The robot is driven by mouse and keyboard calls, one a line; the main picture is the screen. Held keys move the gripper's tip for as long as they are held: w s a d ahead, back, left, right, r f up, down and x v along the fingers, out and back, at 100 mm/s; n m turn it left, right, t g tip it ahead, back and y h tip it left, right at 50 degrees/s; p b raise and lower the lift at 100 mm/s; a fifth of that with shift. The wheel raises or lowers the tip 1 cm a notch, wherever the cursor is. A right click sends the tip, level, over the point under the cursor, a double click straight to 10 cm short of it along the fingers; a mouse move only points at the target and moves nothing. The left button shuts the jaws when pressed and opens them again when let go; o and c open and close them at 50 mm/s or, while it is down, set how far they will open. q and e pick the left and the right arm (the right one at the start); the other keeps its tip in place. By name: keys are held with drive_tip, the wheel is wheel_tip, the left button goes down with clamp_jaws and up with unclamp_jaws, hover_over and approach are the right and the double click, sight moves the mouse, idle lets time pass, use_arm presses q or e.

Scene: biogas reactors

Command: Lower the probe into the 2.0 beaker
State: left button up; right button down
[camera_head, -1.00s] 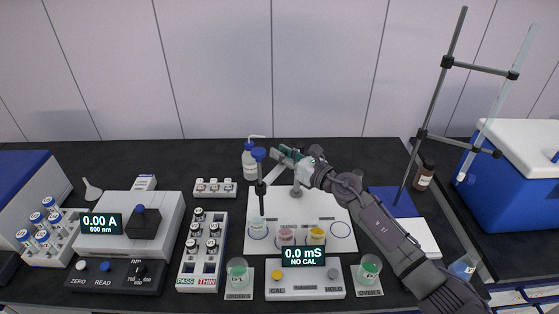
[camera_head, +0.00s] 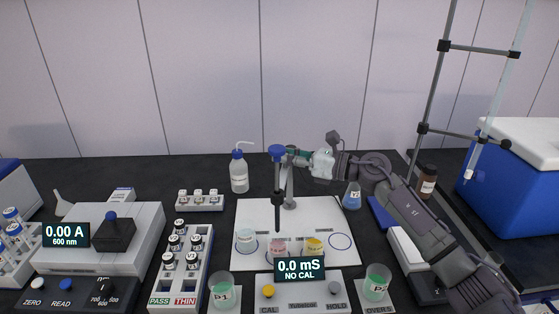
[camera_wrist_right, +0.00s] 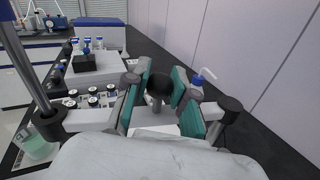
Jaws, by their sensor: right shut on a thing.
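The probe (camera_head: 277,200), dark with a blue cap, hangs upright from a grey stand (camera_head: 289,190). Its tip appears just above the pink beaker (camera_head: 278,246). A clear beaker (camera_head: 246,238) stands to the left on a blue ring and a yellow beaker (camera_head: 314,246) to the right. Their labels are too small to read. My right gripper (camera_head: 300,157) is at the top of the stand, behind the probe. In the right wrist view its teal pads (camera_wrist_right: 160,95) close around a dark round knob (camera_wrist_right: 158,84). The probe shaft (camera_wrist_right: 26,72) shows at left there. My left gripper is out of view.
The meter (camera_head: 299,285) reads 0.0 mS, NO CAL, in front of the beakers. Green-liquid beakers (camera_head: 223,292) and (camera_head: 376,282) flank it. A wash bottle (camera_head: 239,172) stands behind left, a blue-liquid flask (camera_head: 352,196) behind right. An empty ring (camera_head: 340,241) lies right of the yellow beaker.

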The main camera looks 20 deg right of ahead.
drive_tip(key=c, duration=0.9)
unclamp_jaws()
drive_tip(key=shift+d, duration=0.1)
drive_tip(key=shift+c, duration=0.2)
drive_tip(key=v, duration=1.2)
